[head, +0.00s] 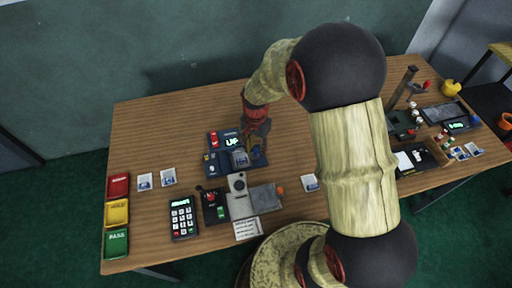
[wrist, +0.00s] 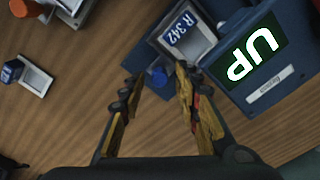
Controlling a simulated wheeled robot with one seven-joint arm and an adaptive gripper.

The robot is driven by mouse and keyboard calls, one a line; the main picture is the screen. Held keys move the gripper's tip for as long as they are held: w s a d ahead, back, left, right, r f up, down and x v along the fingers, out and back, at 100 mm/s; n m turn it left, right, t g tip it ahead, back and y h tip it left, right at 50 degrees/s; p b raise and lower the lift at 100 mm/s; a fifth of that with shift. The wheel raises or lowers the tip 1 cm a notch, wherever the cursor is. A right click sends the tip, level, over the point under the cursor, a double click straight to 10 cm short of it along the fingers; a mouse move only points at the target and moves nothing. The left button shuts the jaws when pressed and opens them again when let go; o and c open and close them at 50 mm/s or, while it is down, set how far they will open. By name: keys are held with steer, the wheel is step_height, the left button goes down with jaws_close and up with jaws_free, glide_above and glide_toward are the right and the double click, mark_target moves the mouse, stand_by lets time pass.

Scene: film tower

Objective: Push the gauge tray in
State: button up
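The gauge (wrist: 262,58) is a dark blue unit with a lit "UP" display, and it also shows in the head view (head: 231,142). A dark blue tray (wrist: 152,57) sticks out beside it, holding a grey piece labelled "R 342" (wrist: 181,31). A round blue knob (wrist: 157,76) is on the tray's near edge. My gripper (wrist: 158,76) is open, with one finger on each side of the knob in the picture. I cannot tell whether either finger touches it. In the head view my gripper (head: 257,140) hangs at the gauge's right side and hides part of it.
A keypad (head: 183,217) and a grey device with a lever (head: 240,197) stand in front of the gauge. Red (head: 118,186), yellow (head: 116,213) and green (head: 115,243) bins line the table's left edge. Small labelled pieces lie around. The table behind the gauge is clear.

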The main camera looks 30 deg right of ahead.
step_height(320, 180, up, 12)
stand_by(0.8)
